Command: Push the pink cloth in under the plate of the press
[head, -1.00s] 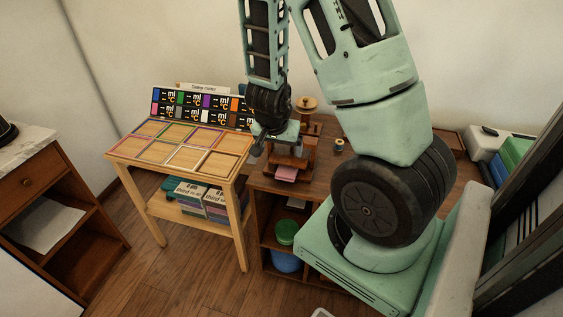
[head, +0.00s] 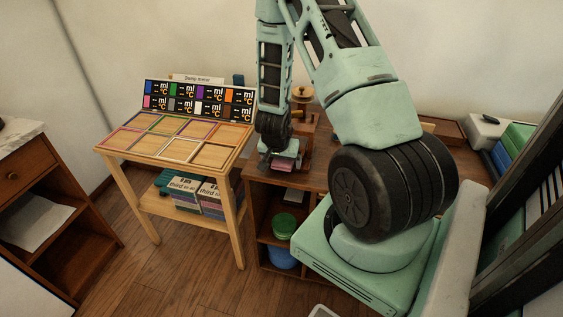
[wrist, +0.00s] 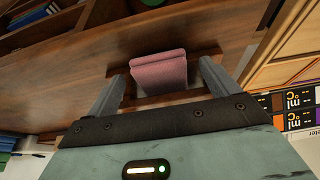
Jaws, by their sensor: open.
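The pink cloth (wrist: 158,72) is a folded pad in the wrist view, between the two fingers of my gripper (wrist: 161,80). The fingers are open, one to each side of it, with a gap at least on the right side. In the head view the cloth (head: 283,168) shows as a small pink edge just below my gripper (head: 281,153). The wooden press (head: 305,118), with a round knob on top, stands behind my gripper on the brown cabinet top. My gripper and wrist hide much of its front, so I cannot tell how the cloth lies to the plate.
A light wooden stand (head: 170,149) with coloured frames and a label board (head: 200,98) is to the left. Below the press, the brown cabinet (head: 262,208) holds a green tub (head: 284,225). A wooden tray (head: 443,130) lies to the right.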

